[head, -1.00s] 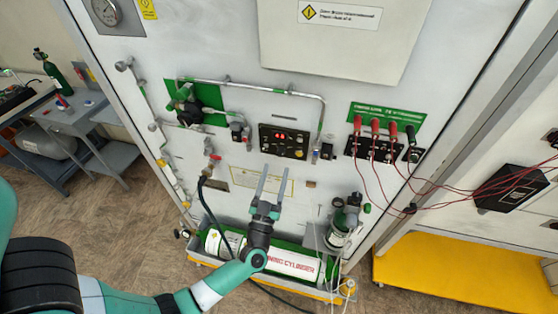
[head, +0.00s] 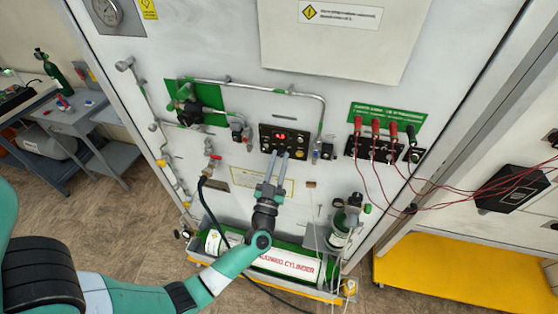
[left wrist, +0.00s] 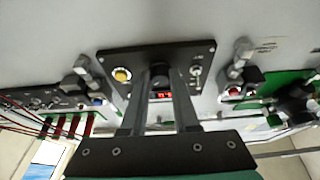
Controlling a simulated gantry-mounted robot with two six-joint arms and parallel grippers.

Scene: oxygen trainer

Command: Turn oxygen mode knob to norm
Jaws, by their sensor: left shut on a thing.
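The black control panel (head: 287,141) with a red lit display (head: 281,136) is on the white wall unit. It also shows in the left wrist view (left wrist: 197,52), with a yellow button (left wrist: 122,75) and a toggle switch (left wrist: 196,73). My left gripper (head: 279,153) reaches up to the panel's lower part. In the left wrist view its two grey fingers are at either side of a dark knob (left wrist: 160,83), shut on it. The knob's markings and setting cannot be read. My right gripper is not in view.
Red leads hang from the terminal panel (head: 374,148) to the right. A pipe (head: 262,87) runs above the panel. A green and white cylinder (head: 285,263) lies below on a tray. Valves and a hose stand to the left.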

